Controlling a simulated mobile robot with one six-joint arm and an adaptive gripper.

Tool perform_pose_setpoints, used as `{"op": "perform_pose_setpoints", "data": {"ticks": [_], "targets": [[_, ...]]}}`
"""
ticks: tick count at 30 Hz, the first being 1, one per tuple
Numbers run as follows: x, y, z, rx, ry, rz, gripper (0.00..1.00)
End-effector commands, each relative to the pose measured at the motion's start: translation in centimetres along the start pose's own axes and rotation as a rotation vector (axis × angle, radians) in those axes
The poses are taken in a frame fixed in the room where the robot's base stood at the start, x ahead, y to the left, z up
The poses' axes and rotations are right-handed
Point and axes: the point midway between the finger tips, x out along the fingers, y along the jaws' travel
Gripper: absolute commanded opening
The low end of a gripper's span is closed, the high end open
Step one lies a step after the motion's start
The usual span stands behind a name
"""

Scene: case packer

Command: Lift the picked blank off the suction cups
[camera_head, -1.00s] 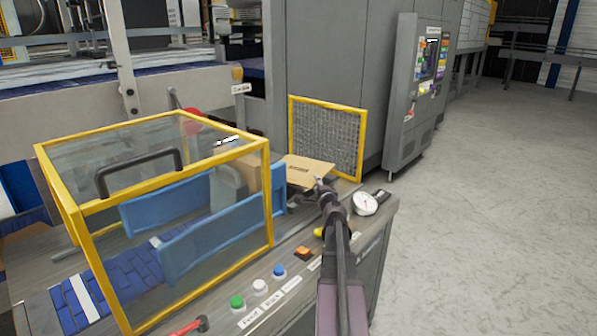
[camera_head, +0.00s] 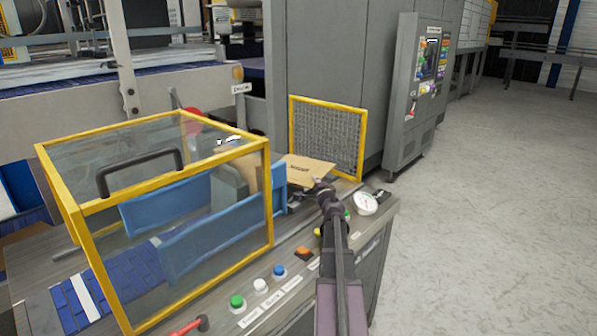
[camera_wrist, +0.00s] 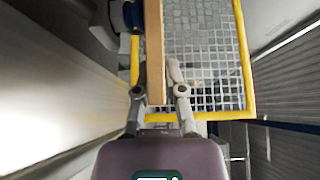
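The blank (camera_head: 305,169) is a flat tan cardboard sheet with a small dark print. In the head view it lies tilted by the right end of the yellow-framed guard. My gripper (camera_head: 322,186) is at its near right edge. In the wrist view the blank (camera_wrist: 154,50) shows edge-on as a brown strip between the two fingers of my gripper (camera_wrist: 156,78). The fingers appear closed on it from both sides. A dark blue round part (camera_wrist: 131,15) touches or nearly touches its left side; I cannot tell if it is a suction cup. The cups are otherwise hidden.
The clear guard box with yellow frame (camera_head: 268,200) stands left of my arm, over blue plates (camera_head: 215,240). A yellow-framed mesh panel (camera_head: 327,135) stands behind the blank. A round gauge (camera_head: 366,203) and push buttons (camera_head: 261,286) line the near ledge. Open floor lies right.

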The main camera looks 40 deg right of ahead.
Motion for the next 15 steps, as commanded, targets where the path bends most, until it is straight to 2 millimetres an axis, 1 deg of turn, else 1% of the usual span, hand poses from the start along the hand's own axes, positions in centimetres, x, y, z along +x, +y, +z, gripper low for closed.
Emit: {"op": "perform_pose_setpoints", "data": {"ticks": [15], "targets": [[-0.02, -0.18, -0.06, 0.000, 0.001, 0.000, 0.00]]}}
